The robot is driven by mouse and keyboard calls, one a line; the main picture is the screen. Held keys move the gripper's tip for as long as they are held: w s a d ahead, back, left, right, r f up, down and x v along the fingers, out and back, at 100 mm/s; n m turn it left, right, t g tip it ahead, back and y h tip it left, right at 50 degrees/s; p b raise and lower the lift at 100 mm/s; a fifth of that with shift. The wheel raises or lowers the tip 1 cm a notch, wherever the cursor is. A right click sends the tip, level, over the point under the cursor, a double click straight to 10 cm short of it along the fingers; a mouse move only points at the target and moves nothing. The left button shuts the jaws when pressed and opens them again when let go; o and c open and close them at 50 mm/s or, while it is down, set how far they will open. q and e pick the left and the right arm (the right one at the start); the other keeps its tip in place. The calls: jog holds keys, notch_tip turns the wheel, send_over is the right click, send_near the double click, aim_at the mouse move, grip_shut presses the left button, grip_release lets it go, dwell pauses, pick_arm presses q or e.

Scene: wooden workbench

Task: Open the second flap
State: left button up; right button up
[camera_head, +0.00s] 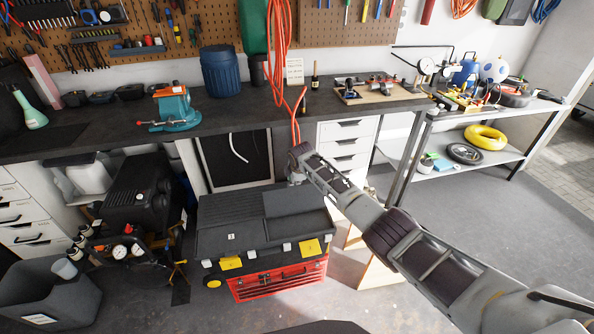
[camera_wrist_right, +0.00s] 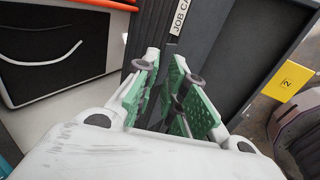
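A black toolbox (camera_head: 245,243) with a red drawer base (camera_head: 280,284) stands on the floor below the bench. Its dark top has a left part marked with a small label (camera_head: 231,237) and a right part (camera_head: 295,202); both look lowered. Two yellow latches hang at the front, left (camera_head: 231,263) and right (camera_head: 309,247). The right wrist view shows a yellow tag reading 2 (camera_wrist_right: 287,81) and dark ribbed panels (camera_wrist_right: 228,45). My right gripper (camera_head: 294,168) is above the toolbox's rear edge. Its green-padded fingers (camera_wrist_right: 168,75) are apart; whether they touch the dark edge is unclear. My left gripper is out of view.
The workbench (camera_head: 240,115) overhangs behind, with white drawers (camera_head: 345,146) beneath it. A black compressor (camera_head: 140,195) and a grey bin (camera_head: 45,295) stand left of the toolbox. A wooden stand (camera_head: 379,273) is close on its right. Floor is clear farther right.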

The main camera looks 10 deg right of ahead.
jog(key=v, duration=0.9)
jog(key=shift+s+r, duration=0.15)
jog(key=shift+r, duration=0.2)
dwell(0.3)
dwell(0.4)
